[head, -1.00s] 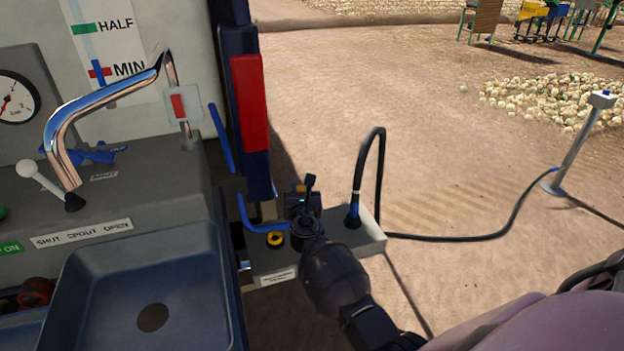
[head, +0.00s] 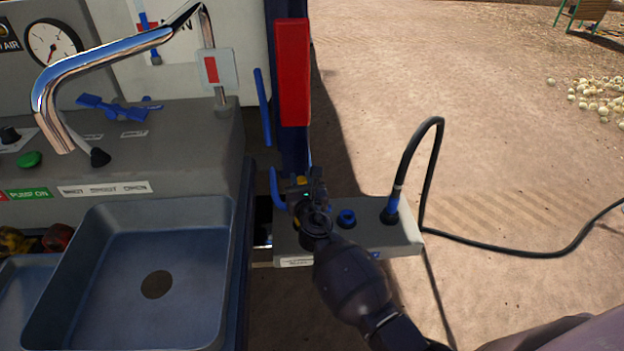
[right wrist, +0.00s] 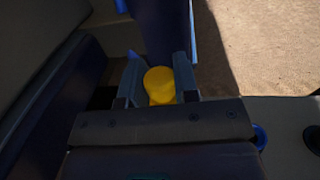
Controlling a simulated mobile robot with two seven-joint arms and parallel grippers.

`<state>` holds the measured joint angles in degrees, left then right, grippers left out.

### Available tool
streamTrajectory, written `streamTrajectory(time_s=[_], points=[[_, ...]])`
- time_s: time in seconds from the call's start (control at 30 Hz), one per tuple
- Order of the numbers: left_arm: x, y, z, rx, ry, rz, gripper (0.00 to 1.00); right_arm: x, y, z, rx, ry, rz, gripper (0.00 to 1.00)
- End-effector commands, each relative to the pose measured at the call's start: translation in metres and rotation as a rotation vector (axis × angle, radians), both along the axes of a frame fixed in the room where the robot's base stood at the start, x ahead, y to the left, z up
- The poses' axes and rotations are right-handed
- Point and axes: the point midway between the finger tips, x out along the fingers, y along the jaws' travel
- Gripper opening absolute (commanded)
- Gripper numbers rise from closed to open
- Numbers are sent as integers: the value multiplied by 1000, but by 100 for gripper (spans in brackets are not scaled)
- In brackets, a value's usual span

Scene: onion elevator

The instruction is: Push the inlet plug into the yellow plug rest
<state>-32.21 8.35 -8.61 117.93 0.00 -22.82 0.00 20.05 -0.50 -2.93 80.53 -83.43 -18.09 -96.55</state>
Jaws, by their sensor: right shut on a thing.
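The inlet plug shows as a round yellow top (right wrist: 159,85) between my right gripper's two fingers in the right wrist view. My right gripper (head: 304,192) is shut on it, over the left end of the grey socket block (head: 375,238) in the head view. The yellow plug rest is hidden behind my right gripper and wrist. I cannot tell how far the plug sits in it. My left gripper is not in view.
A blue-ringed socket (head: 346,217) lies just right of my gripper. A black cable with a blue plug (head: 391,212) stands at the block's right end. A blue hook handle (head: 276,188) and a dark post with a red panel (head: 293,75) are close behind. A sink (head: 130,285) lies left.

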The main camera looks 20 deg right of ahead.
Motion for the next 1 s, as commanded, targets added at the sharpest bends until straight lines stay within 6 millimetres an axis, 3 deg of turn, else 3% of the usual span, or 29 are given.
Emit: streamTrajectory(time_s=[0.17, 0.5, 1.0], points=[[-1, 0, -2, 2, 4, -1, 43, 0, 2, -3, -1, 2, 11, 6], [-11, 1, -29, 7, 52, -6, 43, -1, 1, -32, -1, 9, 9, 6], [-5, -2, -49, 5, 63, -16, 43, 0, 1, -68, -1, 6, 10, 6]])
